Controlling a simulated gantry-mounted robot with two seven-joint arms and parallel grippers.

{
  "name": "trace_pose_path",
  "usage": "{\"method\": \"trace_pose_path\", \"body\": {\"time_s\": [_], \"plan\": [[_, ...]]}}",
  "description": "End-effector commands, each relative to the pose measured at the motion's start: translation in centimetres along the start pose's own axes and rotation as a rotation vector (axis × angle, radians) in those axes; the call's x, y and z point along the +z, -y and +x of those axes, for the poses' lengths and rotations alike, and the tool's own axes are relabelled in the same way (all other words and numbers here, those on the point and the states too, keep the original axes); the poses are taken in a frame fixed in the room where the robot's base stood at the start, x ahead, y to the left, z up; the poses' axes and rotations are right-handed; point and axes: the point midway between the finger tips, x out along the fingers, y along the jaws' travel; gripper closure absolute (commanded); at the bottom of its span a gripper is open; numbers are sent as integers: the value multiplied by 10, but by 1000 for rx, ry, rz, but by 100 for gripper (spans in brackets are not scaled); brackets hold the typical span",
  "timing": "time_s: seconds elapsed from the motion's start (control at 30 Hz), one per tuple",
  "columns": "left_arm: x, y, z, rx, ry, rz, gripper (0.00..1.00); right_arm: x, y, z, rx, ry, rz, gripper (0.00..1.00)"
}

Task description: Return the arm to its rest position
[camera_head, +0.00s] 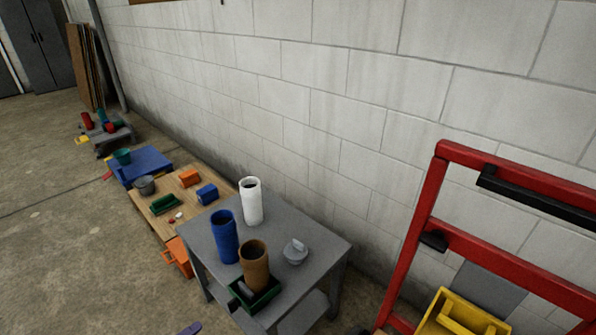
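Neither of my grippers shows in the head view, and I cannot make out either arm. A grey table (318,243) stands in the lower middle. On it are a white cylinder (251,205), a blue cylinder (225,238) and a brown cylinder (255,268), all upright. The brown one stands in or against a dark green tray (264,302). A grey lidded or knobbed piece (295,252) sits apart at the right of the tabletop.
A red frame (412,235) stands at the right with a yellow bin (462,315). Left of the table is a low wooden platform (190,208) with small coloured items, then a blue platform (145,162) and a small cart (105,133). A block wall (330,110) runs behind. The left floor is clear.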

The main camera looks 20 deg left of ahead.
Motion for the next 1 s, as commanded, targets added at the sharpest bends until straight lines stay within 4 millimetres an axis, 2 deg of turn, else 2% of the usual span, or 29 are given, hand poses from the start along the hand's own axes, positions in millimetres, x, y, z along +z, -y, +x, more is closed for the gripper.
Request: {"method": "trace_pose_path", "body": {"time_s": [0.03,0.1,0.17,0.3,0.43,0.6,0.7,0.87,1.0], "plan": [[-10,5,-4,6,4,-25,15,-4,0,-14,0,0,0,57],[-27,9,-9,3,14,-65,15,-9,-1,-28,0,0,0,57],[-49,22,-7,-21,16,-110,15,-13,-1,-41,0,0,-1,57],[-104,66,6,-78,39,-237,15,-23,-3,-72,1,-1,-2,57],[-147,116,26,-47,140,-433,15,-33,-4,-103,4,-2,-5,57],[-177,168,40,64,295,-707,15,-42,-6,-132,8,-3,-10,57],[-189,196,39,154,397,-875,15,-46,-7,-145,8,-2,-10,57],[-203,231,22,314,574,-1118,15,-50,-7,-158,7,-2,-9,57],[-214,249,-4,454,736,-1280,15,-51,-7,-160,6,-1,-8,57]]}}
